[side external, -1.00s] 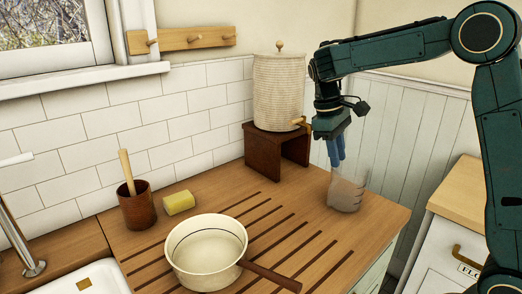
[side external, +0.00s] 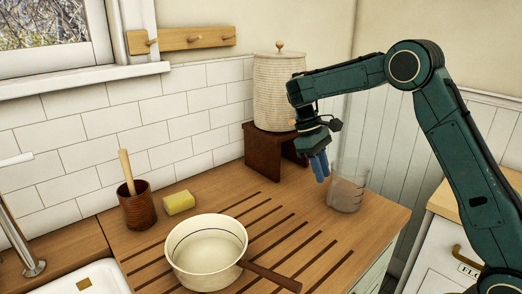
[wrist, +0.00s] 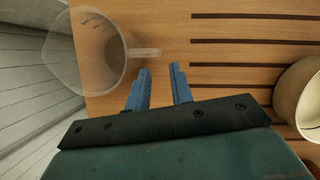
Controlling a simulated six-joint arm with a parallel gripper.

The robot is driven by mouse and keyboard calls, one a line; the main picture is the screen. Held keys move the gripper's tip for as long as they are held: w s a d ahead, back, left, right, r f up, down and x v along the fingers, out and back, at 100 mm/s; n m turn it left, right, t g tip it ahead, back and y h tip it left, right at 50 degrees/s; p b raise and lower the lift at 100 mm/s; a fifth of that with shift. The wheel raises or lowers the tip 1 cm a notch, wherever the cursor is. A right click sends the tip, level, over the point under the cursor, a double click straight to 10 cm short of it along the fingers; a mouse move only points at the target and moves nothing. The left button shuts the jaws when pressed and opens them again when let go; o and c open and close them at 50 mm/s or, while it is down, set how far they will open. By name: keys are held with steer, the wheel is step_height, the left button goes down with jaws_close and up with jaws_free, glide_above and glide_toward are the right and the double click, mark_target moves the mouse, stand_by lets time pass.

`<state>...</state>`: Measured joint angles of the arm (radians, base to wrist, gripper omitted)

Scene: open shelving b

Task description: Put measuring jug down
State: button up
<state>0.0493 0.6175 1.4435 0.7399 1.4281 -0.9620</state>
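The measuring jug (side external: 346,187) is clear and stands upright on the wooden counter near its right end. In the wrist view the jug (wrist: 84,55) is at the upper left, with its handle (wrist: 145,53) pointing right toward my fingers. My gripper (side external: 320,167) is just left of the jug and above the counter, apart from the jug. In the wrist view my gripper's blue fingers (wrist: 160,84) are spread with an empty gap between them. Nothing is held.
A cream saucepan (side external: 207,252) with a wooden handle stands on the grooved counter (side external: 225,192). A ribbed container (side external: 278,90) with a tap sits on a dark stand (side external: 263,153) behind. A brown pot (side external: 137,207) and yellow sponge (side external: 179,203) are at left.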

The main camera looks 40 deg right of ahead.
mark_target(343, 188)
steer(key=shift+s+f, duration=0.25)
steer(key=shift+f, duration=0.4)
steer(key=shift+s+f, duration=0.1)
steer(key=shift+f, duration=0.1)
steer(key=shift+x, duration=2.55)
jaws_close()
